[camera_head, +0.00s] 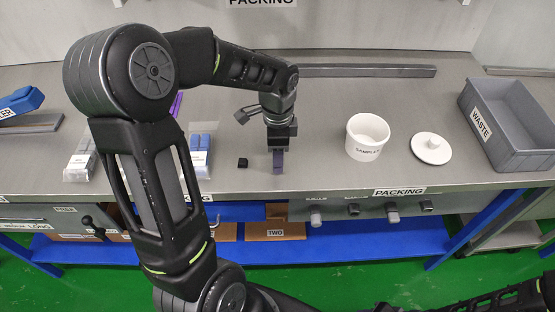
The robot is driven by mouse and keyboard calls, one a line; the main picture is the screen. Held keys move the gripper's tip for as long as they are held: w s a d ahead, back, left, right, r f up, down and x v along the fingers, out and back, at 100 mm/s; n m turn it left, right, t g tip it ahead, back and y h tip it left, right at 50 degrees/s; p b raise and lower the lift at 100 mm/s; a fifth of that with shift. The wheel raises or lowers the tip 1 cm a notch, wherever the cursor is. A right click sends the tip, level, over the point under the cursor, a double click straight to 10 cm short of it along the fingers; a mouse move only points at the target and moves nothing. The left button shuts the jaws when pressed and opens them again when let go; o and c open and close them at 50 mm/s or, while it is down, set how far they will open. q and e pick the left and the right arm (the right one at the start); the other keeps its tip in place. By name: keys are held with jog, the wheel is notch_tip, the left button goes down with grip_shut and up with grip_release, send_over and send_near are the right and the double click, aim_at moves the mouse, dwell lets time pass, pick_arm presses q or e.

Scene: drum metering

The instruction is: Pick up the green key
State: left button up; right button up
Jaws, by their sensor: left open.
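I cannot make out a green key anywhere in this view. My left gripper (279,163) points down at the middle of the steel bench (320,180), near its front edge. It is open; a dark purple-grey part shows at its tips, and I cannot tell whether that is a finger or a thing behind it. A small black block (243,162) lies on the bench just left of the gripper, apart from it. My left arm hides part of the bench's left half. My right gripper is not in view.
A white sample tub (367,137) and its white lid (431,148) stand right of the gripper. A grey waste bin (509,123) is at far right. Blue-and-white packs (199,150) lie left. A long grey bar (365,71) lies at the back. Knobs (316,215) line the front.

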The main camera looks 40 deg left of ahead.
pick_arm(q)
jog(key=shift+f, duration=0.3)
dwell(0.4)
grip_shut()
dwell(0.3)
